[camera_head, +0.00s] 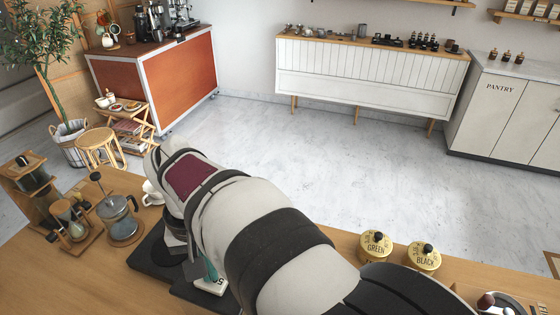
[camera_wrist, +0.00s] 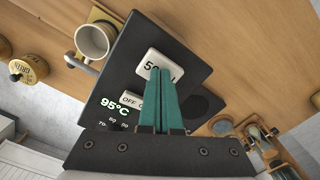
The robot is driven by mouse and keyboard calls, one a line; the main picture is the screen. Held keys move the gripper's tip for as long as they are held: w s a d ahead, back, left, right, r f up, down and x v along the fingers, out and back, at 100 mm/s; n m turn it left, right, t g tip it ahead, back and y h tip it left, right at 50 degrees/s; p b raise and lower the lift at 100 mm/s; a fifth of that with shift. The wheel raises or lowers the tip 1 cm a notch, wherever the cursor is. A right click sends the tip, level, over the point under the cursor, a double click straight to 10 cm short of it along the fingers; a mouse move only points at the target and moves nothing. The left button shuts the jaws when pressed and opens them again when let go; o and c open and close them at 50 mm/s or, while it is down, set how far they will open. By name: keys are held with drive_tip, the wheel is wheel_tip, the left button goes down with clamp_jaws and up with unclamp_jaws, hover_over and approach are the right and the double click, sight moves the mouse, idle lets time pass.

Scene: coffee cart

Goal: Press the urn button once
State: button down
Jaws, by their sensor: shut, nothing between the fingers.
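The urn's black top panel (camera_wrist: 190,50) fills the middle of the wrist view. It bears a white button (camera_wrist: 151,60) marked "50" with the rest of the label covered, a lit "95°C" readout (camera_wrist: 114,105) and a small white switch plate (camera_wrist: 131,99) reading "OFF". My gripper (camera_wrist: 160,72) has its teal fingers together and empty, with the tips over the lower right part of the white button. I cannot tell whether they touch it. In the head view my arm hides most of the urn; the white button (camera_head: 213,287) and my gripper (camera_head: 209,268) show beside the arm.
A white mug (camera_wrist: 93,41) stands beside the panel. Gold tins marked GREEN (camera_head: 375,246) and BLACK (camera_head: 424,257) stand right of my arm.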

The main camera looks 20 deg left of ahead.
drive_tip(key=shift+f, duration=0.3)
drive_tip(key=shift+r, duration=1.05)
idle(1.4)
wheel_tip(320, 180, up, 5)
drive_tip(key=s+d+f+m+y, duration=0.15)
drive_tip(key=d+m, duration=0.55)
drive_tip(key=d, duration=1.5)
drive_tip(key=s+d+f+m, duration=0.4)
drive_tip(key=s+d+f, duration=0.2)
drive_tip(key=s, duration=0.3)
drive_tip(key=shift+d+m, duration=0.3)
